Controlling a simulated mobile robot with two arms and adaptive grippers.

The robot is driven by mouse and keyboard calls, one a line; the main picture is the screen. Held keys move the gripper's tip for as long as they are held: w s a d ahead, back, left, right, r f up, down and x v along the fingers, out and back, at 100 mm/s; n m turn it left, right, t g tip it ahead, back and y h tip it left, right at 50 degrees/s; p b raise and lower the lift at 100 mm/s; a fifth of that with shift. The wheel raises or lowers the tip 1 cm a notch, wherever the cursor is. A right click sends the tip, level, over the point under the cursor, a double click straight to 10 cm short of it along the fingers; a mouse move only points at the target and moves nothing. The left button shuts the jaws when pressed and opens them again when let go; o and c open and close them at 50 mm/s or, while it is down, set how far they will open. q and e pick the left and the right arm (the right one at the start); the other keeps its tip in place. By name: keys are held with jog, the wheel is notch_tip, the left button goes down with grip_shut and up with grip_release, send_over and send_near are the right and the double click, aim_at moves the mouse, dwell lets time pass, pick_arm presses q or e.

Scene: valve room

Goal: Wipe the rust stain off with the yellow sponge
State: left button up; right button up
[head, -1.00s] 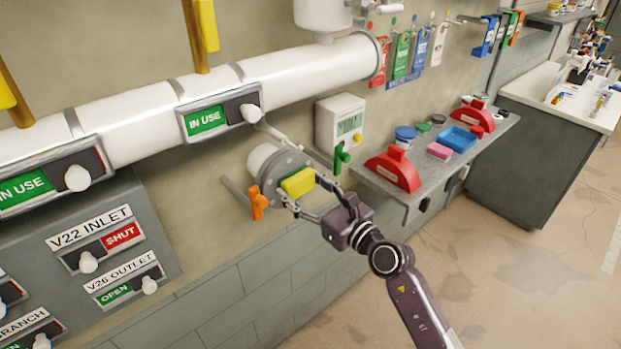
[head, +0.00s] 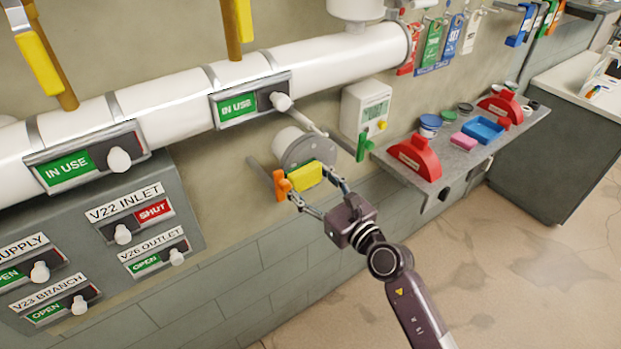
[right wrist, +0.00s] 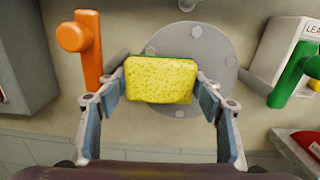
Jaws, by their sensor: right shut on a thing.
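The yellow sponge (head: 307,177) is held between the fingers of my right gripper (head: 311,184). In the right wrist view the sponge (right wrist: 160,80) shows large, with a finger pressed at each side and a thin green layer along its top edge. It is in front of the lower part of the round grey flange (head: 311,149), which also shows in the right wrist view (right wrist: 207,56). I cannot tell whether sponge and flange touch. No rust stain shows clearly; the sponge covers part of the flange face. My left gripper is not in view.
An orange handle (head: 282,185) stands close left of the sponge. A green handle (head: 364,146) is to the right, under a white meter box (head: 368,108). A grey shelf (head: 446,165) with red holders, tubs and a blue tray is farther right. A white pipe runs above.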

jog(key=shift+p+v, duration=0.5)
jog(key=shift+v, duration=2.45)
jog(key=shift+d, duration=0.1)
jog(key=v, duration=0.3)
